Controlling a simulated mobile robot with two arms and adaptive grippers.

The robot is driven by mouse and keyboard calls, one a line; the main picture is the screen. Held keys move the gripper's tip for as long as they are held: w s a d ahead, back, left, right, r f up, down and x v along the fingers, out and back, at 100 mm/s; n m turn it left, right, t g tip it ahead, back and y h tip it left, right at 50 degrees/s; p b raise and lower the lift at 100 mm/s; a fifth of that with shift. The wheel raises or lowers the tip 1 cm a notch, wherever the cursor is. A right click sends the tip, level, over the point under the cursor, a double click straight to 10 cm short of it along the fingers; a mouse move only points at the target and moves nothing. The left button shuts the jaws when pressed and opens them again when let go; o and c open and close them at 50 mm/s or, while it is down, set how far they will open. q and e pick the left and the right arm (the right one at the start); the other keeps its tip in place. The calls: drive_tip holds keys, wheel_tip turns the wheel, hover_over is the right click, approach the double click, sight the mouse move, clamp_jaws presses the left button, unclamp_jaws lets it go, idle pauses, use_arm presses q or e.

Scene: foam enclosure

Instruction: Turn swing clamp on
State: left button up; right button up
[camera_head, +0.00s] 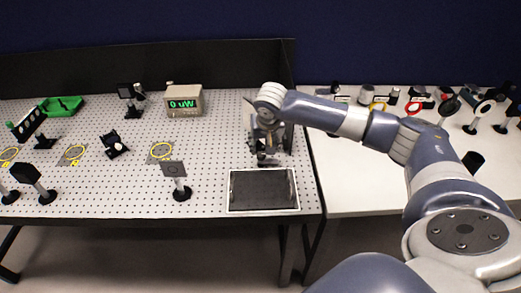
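My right arm comes in from the right, and its gripper (264,140) points down over the right part of the perforated board. The gripper is small and dark here, and I cannot tell whether its fingers are open or shut. A small dark device stands at the same spot, mostly hidden behind the gripper. I cannot make out a swing clamp clearly, nor whether the gripper touches anything. My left gripper is not in view.
A dark pad with a white edge (262,205) lies in front of the gripper. A post-mounted plate (174,170) stands left of it. A meter reading "0 uW" (184,101) is at the back. A green tray (64,105) is at far left. A white table (345,180) with several optics adjoins right.

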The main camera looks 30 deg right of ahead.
sight(261, 154)
drive_tip(key=p+x, duration=0.1)
drive_tip(key=x, duration=0.4)
drive_tip(key=shift+w, duration=0.15)
drive_tip(key=shift+x, duration=1.25)
drive_tip(key=shift+f, duration=0.15)
drive_tip(key=shift+c, duration=0.8)
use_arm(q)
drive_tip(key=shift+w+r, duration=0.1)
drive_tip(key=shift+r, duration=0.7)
use_arm(e)
drive_tip(key=c, duration=0.9)
